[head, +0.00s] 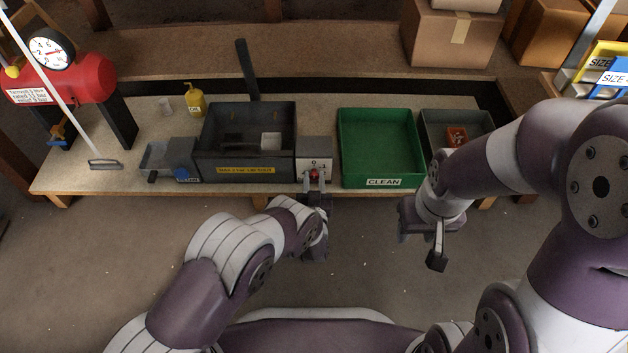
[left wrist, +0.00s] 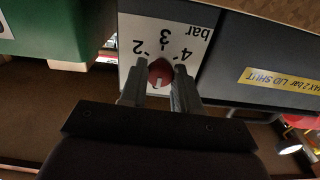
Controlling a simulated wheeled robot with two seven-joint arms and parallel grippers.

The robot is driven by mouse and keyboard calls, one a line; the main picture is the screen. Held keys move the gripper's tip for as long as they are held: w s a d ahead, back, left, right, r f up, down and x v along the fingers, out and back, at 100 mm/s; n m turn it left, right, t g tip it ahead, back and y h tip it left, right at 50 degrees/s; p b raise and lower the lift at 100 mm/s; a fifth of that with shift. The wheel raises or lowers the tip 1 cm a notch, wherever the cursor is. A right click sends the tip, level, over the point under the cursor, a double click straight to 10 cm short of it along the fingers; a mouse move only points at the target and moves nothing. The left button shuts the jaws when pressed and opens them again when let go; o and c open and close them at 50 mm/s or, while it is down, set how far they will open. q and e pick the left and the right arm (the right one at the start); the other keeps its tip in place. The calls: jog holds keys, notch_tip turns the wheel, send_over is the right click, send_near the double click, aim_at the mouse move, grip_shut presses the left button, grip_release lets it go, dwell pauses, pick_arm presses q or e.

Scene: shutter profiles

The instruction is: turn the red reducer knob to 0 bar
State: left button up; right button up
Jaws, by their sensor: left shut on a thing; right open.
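The red reducer knob (head: 314,174) sits on a white dial plate (head: 314,163) at the front of the bench, between the dark grey box and the green tray. My left gripper (head: 315,183) is shut on it. In the left wrist view the red knob (left wrist: 160,72) is between the two fingers, with upside-down figures 2, 3, 4 and "bar" on the plate (left wrist: 190,35). A pale mark shows on the knob's lower side there; the figure it points at is hidden. My right gripper (head: 420,243) is open and empty in front of the bench.
The dark grey box (head: 248,130) has a yellow label. The green CLEAN tray (head: 380,140) and a grey tray (head: 480,122) stand to the right. A red tank with a gauge (head: 50,50) and a yellow bottle (head: 194,101) are at the left.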

dwell(0.4)
pick_arm(q)
jog(key=o, duration=1.1)
jog(key=shift+c, duration=0.2)
